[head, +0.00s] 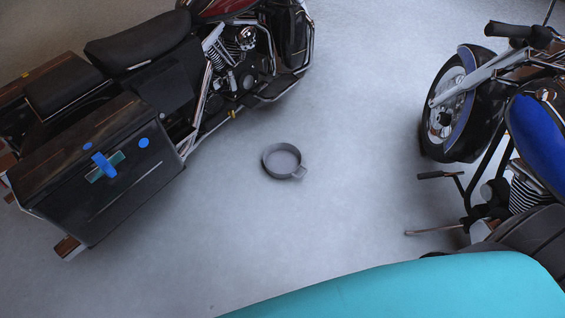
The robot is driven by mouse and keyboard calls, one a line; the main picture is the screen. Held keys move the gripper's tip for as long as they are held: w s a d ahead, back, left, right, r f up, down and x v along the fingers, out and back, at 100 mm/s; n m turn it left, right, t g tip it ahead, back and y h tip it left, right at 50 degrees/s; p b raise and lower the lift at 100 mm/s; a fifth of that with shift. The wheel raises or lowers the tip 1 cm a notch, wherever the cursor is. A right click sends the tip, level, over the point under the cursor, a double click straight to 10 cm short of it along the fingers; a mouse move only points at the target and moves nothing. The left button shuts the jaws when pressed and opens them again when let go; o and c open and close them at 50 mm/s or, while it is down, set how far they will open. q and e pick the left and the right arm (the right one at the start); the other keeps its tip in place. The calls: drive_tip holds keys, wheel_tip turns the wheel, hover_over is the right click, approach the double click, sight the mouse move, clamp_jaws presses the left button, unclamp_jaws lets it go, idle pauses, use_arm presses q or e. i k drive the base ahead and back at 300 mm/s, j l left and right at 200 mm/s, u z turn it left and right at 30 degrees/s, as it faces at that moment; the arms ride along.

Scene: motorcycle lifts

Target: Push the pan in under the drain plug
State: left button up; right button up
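A round grey pan (283,161) with a small handle or spout at its lower right lies on the floor near the middle of the head view. It looks empty. It sits apart from the dark red motorcycle (238,57) at the upper left, to the right of and below its engine. No drain plug can be made out; the underside of that motorcycle is hidden from this angle. Neither of my grippers shows in the head view.
A black pannier (95,170) with blue marks is at the left. A blue motorcycle (540,120) stands at the right, its front wheel (450,115) toward the middle. A turquoise surface (420,292) fills the lower right. Floor around the pan is clear.

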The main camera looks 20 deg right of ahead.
sight(281, 160)
drive_tip(key=i+z, duration=0.15)
drive_tip(key=z, duration=0.2)
drive_tip(key=i+z, duration=0.15)
drive_tip(key=z, duration=0.2)
drive_tip(key=i+j+z, duration=0.1)
drive_tip(key=z, duration=0.25)
drive_tip(key=i, duration=0.05)
